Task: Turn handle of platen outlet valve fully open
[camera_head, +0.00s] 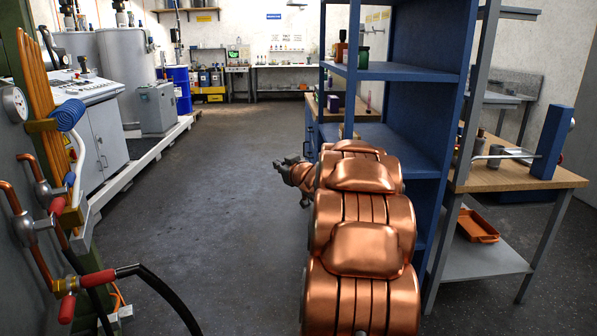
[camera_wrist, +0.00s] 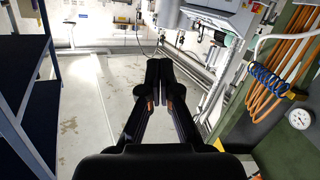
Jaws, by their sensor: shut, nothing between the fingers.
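Copper pipes and red-handled valves are fixed to the unit at the left edge in the head view. One red handle (camera_head: 57,206) sits by an upper pipe fitting. A lower valve has a red handle (camera_head: 98,278) beside a black hose, and another red grip (camera_head: 66,308) hangs below it. I cannot tell which is the platen outlet valve. My gripper (camera_head: 281,164) is far to the right of them, over the aisle beside the blue shelf. In the wrist view my gripper (camera_wrist: 166,66) is shut and empty, its dark fingers together. No red handle is clear there.
A pressure gauge (camera_head: 14,104) and blue coiled hose (camera_head: 67,115) are on the left unit. A black hose (camera_head: 165,290) arcs out over the floor. A blue shelf (camera_head: 400,135) stands close beside my arm. The aisle floor (camera_head: 220,190) is clear.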

